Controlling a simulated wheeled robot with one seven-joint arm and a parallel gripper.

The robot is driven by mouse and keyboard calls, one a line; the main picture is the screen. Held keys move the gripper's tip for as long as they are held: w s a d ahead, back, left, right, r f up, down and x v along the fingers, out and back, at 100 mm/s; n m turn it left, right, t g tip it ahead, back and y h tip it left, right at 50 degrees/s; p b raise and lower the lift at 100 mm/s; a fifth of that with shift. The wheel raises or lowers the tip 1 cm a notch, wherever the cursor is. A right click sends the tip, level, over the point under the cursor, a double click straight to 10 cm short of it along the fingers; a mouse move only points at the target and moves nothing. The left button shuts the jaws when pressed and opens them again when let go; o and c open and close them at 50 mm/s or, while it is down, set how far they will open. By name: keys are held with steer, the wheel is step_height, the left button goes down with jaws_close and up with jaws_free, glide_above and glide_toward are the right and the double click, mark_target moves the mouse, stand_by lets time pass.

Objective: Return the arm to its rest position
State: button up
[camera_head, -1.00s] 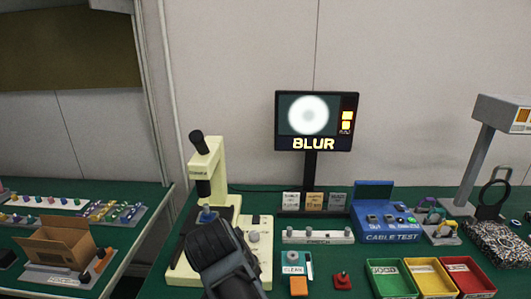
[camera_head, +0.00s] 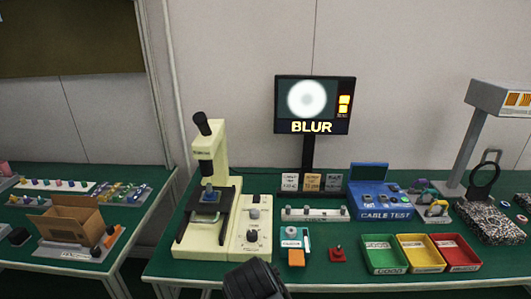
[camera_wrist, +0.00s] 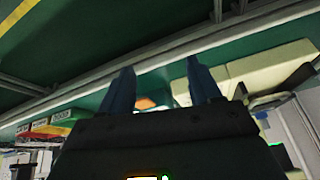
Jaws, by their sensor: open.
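My gripper shows in the wrist view (camera_wrist: 160,88) with its two dark blue fingers apart and nothing between them. Beyond the fingers lie the green bench's front edge and the floor. In the head view only a dark part of my arm (camera_head: 254,280) shows, at the bottom edge in front of the bench; the fingers are not seen there.
A monitor (camera_head: 313,105) reads BLUR. The bench holds a blue cable test box (camera_head: 385,213), green (camera_head: 384,268), yellow (camera_head: 419,266) and red (camera_head: 455,264) trays, and a red joystick (camera_head: 338,254). An open cardboard box (camera_head: 66,228) sits on the left bench. A gap separates the benches.

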steer(key=s+d+f+n+t+y, duration=0.1)
steer(key=s+d+f+t, duration=0.15)
steer(key=s+d, duration=0.6)
steer(key=s+d+f+n+t+y, duration=0.15)
steer(key=s+d+f, duration=0.35)
steer(key=s, duration=0.7)
steer(key=s+d+r+t+h, duration=0.1)
steer(key=s+d+r+t, duration=0.2)
steer(key=s+r, duration=0.6)
steer(key=s+d+r+t+h, duration=0.1)
steer(key=s+d+r+t, duration=0.2)
steer(key=s+d+r, duration=0.3)
steer(key=s+r, duration=0.4)
steer(key=r, duration=0.4)
steer(key=shift+s+d+r, duration=0.2)
steer(key=shift+s+r, duration=0.1)
steer(key=shift+r, duration=0.05)
steer(key=shift+w+f+n, duration=0.1)
steer(key=shift+f+n, duration=0.05)
steer(key=shift+n, duration=0.1)
